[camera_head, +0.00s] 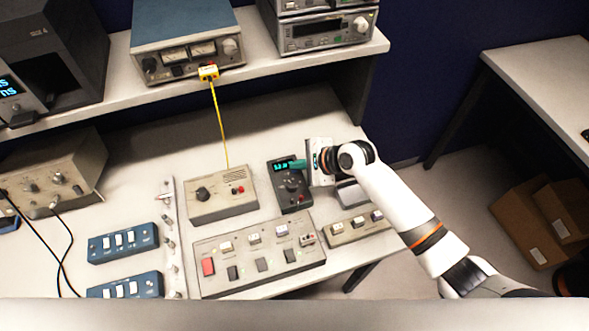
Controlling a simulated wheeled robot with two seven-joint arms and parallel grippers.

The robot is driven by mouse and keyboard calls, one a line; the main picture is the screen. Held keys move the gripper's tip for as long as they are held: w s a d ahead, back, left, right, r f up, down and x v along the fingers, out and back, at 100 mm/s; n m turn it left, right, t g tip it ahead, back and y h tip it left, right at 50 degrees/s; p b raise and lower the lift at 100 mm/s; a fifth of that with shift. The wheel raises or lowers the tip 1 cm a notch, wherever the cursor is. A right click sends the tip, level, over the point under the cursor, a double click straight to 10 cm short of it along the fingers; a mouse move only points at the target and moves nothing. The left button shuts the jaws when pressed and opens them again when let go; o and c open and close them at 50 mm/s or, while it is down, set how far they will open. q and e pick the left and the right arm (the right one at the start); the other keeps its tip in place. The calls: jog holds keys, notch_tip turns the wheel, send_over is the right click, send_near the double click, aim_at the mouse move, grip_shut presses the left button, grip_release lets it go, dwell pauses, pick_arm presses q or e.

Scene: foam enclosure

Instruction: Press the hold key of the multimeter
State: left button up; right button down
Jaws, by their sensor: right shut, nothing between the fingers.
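The multimeter (291,194) is a dark handheld unit with a lit display (281,165) and a round dial. It lies on the bench right of the beige box. My right arm comes in from the right, and its gripper (298,164) is over the upper right part of the multimeter, its fingers shut with nothing between them. The fingertips overlap the area beside the display. The hold key cannot be made out; the fingers may cover it. I cannot tell whether the fingertips touch the multimeter. My left gripper is not in view.
A beige box with a knob (221,194) stands left of the multimeter. A switch panel (257,259) lies in front, and a small switch box (357,228) is at the right. A yellow cable (219,125) hangs from the shelf. Blue switch boxes (123,242) sit at the left.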

jog(key=shift+f, duration=0.1)
jog(key=shift+f, duration=0.3)
jog(key=shift+f, duration=0.35)
dwell(0.9)
jog(key=shift+r+p, duration=0.1)
jog(key=shift+p, duration=0.2)
jog(key=shift+r+p, duration=0.65)
jog(key=shift+p, duration=0.25)
jog(key=shift+r, duration=0.1)
notch_tip(320, 180, up, 3)
jog(key=p, duration=0.3)
jog(key=shift+r+p, duration=0.65)
jog(key=shift+r, duration=0.3)
